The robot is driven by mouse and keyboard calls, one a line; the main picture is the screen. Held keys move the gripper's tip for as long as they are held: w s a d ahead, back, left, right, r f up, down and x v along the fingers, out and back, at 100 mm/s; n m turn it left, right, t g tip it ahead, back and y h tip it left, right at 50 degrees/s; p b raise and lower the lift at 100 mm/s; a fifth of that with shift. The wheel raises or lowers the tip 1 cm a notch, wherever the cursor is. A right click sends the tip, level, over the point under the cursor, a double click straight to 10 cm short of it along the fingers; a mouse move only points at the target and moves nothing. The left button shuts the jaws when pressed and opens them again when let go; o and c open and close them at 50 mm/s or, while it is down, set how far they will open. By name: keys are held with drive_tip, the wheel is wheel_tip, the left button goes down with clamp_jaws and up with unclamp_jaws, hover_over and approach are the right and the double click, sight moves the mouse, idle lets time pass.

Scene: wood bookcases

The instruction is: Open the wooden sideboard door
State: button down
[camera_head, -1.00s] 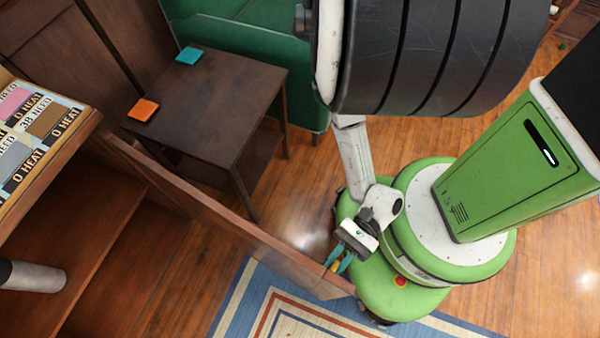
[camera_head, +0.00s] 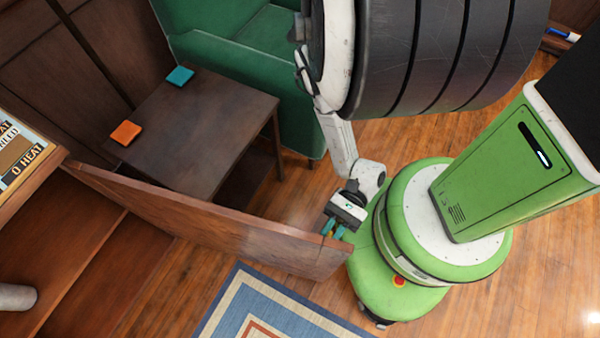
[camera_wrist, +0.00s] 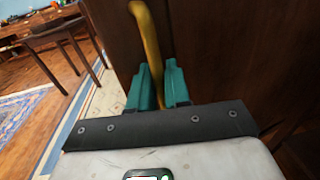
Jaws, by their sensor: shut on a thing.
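The wooden sideboard door (camera_head: 215,222) stands swung out from the sideboard (camera_head: 75,235), whose inside shelves show at the lower left of the head view. In the wrist view, the teal fingers of my gripper (camera_wrist: 160,88) are shut on a brass-coloured handle (camera_wrist: 151,45). The handle stands against the dark door panel (camera_wrist: 215,50).
A dark side table (camera_head: 200,125) with an orange coaster (camera_head: 125,133) and a teal coaster (camera_head: 180,76) stands behind the door. A green sofa (camera_head: 225,50) is beyond it. A striped rug (camera_head: 265,305) lies on the floor in front. A grey cylinder (camera_head: 15,297) is in the sideboard.

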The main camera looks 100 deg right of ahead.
drive_tip(key=c, duration=1.3)
unclamp_jaws()
drive_tip(key=shift+c, duration=0.2)
drive_tip(key=b+v, duration=0.1)
drive_tip(key=v, duration=1)
